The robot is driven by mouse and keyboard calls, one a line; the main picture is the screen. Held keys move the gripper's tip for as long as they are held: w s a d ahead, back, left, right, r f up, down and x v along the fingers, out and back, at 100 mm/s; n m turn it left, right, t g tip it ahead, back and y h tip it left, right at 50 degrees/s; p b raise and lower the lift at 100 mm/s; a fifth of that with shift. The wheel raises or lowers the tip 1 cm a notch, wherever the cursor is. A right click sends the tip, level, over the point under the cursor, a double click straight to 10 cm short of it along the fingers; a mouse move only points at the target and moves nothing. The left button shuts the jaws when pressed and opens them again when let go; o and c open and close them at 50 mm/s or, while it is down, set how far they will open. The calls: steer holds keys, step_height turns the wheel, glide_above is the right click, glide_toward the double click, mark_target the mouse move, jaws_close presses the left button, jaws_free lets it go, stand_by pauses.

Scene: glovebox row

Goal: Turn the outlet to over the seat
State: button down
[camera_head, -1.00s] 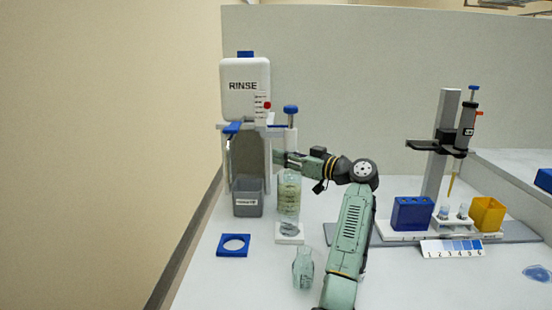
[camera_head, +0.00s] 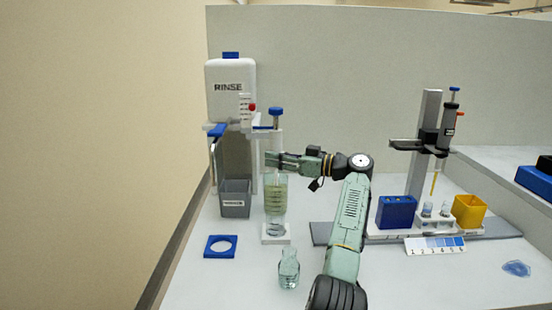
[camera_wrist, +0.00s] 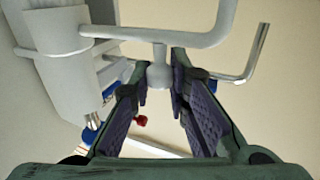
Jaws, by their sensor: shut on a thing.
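The rinse station has a white tank (camera_head: 230,90) marked RINSE. Its thin outlet pipe (camera_head: 213,156) hangs at the station's left side; in the wrist view the bent metal outlet (camera_wrist: 258,50) shows at the upper right. The seat looks to be the blue square plate with a round hole (camera_head: 220,247), lying empty on the bench in front. My gripper (camera_head: 268,159) reaches in from the right by the tall clear cylinder, its tips partly lost against the station. In the wrist view its fingers are closed around a grey ball knob (camera_wrist: 158,76) under a grey bar.
A grey bin (camera_head: 235,199) sits under the tank. A small glass bottle (camera_head: 289,270) stands in front. A pipette stand (camera_head: 424,150), blue box (camera_head: 397,213) and yellow cup (camera_head: 469,211) are at right.

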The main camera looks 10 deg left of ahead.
steer(key=shift+f, duration=0.1)
steer(key=c, duration=1.5)
jaws_free()
steer(key=shift+d, duration=0.15)
steer(key=d, duration=0.4)
steer(key=s+d, duration=0.1)
steer(key=d, duration=0.2)
steer(key=s+d, duration=0.1)
steer(key=d, duration=0.3)
steer(key=shift+d, duration=0.35)
